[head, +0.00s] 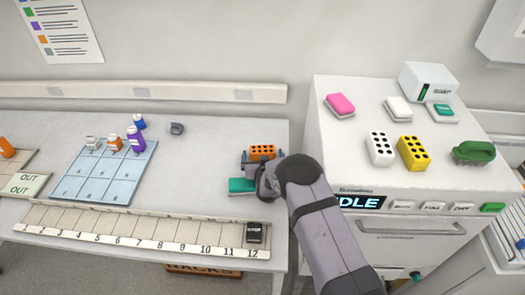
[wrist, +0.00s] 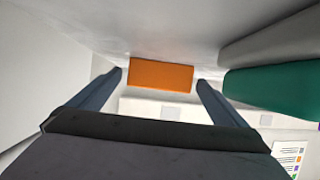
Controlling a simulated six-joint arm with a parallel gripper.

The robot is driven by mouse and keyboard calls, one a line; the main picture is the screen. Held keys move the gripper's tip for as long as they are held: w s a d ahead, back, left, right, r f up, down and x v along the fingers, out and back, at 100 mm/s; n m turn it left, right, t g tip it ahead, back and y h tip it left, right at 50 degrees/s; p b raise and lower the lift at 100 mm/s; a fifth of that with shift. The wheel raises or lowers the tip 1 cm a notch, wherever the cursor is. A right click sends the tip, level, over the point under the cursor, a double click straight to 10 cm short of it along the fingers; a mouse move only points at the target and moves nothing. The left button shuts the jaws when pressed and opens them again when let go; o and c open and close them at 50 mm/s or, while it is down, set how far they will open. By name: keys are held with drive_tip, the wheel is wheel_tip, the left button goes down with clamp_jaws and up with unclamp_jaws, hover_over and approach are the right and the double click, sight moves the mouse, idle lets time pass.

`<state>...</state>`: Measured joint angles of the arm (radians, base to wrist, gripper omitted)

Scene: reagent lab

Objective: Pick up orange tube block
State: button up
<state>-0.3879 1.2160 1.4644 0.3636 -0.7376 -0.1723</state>
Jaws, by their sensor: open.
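The orange tube block (head: 263,152) sits on the white bench near its right end, with dark holes in its top. In the wrist view the orange block (wrist: 160,75) shows as a plain orange face between the tips of my two fingers. My gripper (head: 250,165) is open around or just short of the block, close to the bench. The head view does not show whether the fingers touch it. My wrist hides part of the block's near side.
A teal block (head: 241,186) lies close to my gripper; it also shows at the right of the wrist view (wrist: 275,90). The numbered rack strip (head: 140,231) runs along the front. A tall machine (head: 345,150) stands right.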

sight(263, 153)
drive_tip(key=shift+w+f, duration=0.25)
drive_tip(key=shift+w, duration=0.2)
drive_tip(key=shift+r, duration=0.1)
drive_tip(key=c, duration=1.2)
drive_tip(key=shift+r, duration=0.15)
drive_tip(key=shift+r+b, duration=1.75)
drive_tip(key=shift+r, duration=3.1)
